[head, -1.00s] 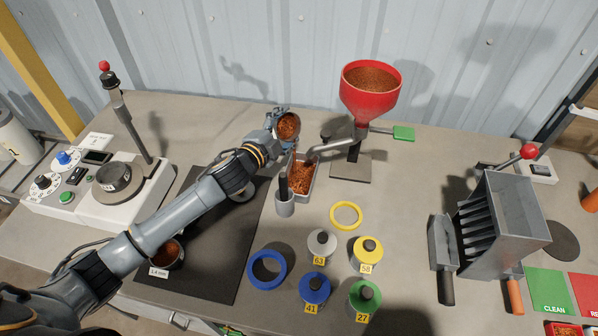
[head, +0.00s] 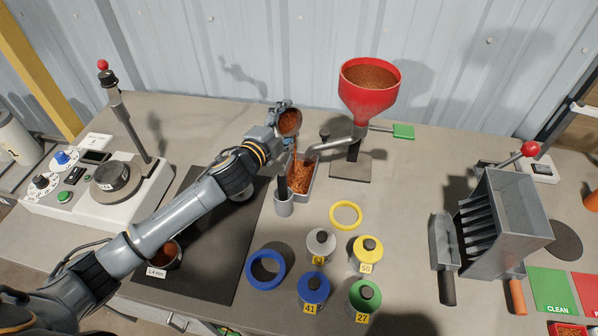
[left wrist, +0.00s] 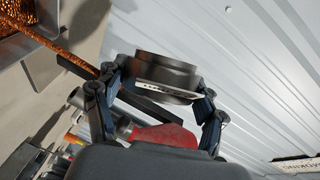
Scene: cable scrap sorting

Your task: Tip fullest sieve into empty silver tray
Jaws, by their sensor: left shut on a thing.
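My left gripper (head: 278,118) is shut on a round metal sieve (head: 290,122), tilted steeply over a silver tray (head: 312,184). Copper-coloured granules pour from the sieve in a thin stream into the tray, where a heap (head: 299,174) of them lies. In the left wrist view the sieve (left wrist: 167,75) sits between the fingers, and the stream (left wrist: 50,44) falls toward the upper left. Another sieve (head: 172,254) with copper granules, labelled 1.4 mm, stands on the dark mat, partly hidden by my left arm. My right gripper is not in view.
A red hopper (head: 371,92) full of granules stands behind the tray, its spout reaching over it. A grey cup (head: 284,203) stands at the tray's front. Numbered weights (head: 314,288), a yellow ring (head: 345,215) and a blue ring (head: 265,269) lie in front. A slotted splitter (head: 500,225) stands right.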

